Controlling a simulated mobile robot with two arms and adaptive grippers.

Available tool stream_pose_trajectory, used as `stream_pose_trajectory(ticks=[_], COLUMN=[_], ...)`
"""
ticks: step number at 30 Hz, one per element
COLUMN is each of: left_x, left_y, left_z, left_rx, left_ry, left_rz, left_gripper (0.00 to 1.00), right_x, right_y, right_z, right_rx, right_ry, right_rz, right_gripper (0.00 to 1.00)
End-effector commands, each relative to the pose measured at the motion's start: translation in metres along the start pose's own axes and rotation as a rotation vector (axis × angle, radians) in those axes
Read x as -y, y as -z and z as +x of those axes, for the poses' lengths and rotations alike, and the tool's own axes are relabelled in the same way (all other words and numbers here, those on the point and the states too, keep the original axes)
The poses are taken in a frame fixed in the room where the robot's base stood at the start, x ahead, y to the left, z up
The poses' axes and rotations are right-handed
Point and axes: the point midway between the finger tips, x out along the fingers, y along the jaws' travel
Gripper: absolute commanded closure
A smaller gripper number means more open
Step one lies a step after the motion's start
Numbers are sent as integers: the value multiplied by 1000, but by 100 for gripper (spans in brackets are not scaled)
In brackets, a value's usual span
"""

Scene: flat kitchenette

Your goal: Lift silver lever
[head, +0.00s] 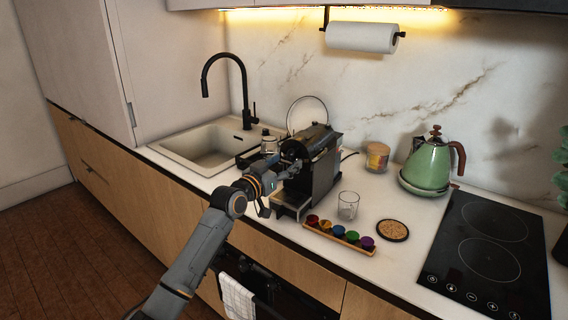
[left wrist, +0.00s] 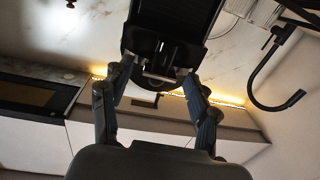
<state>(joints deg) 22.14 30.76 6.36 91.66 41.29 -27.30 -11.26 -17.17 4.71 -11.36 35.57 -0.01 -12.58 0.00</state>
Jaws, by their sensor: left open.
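The black coffee machine (head: 318,172) stands on the counter between the sink and the glass. My left gripper (head: 292,164) is at its upper front, partly covering that side. In the left wrist view, which appears upside down, the machine (left wrist: 172,22) fills the top middle. A silver curved part (left wrist: 160,78), which looks like the lever, shows at its edge between my open left fingers (left wrist: 159,72). I cannot tell whether the fingers touch it. The lever is hard to make out in the head view. My right gripper is not in view.
A glass (head: 348,205) and a wooden holder with several coloured capsules (head: 340,237) stand in front of the machine. The sink (head: 205,145) and black faucet (head: 246,85) are to the left. A green kettle (head: 429,165) and cooktop (head: 487,250) are to the right.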

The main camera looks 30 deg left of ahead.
Motion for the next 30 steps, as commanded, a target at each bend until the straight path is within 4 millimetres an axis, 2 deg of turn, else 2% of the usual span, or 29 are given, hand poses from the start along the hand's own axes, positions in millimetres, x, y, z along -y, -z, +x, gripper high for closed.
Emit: stream_pose_trajectory(ticks=[3,12,23,30], left_x=[0,0,1,1], left_y=[0,0,2,16], left_z=[0,0,0,6], left_rx=[0,0,0,49], left_ry=[0,1,1,2], left_rz=[-1,-1,-1,-1], left_gripper=[42,100,100,100], right_x=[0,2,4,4], right_y=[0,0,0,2], right_z=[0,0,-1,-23], right_rx=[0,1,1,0], right_ry=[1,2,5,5], right_rz=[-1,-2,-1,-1], right_gripper=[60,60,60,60])
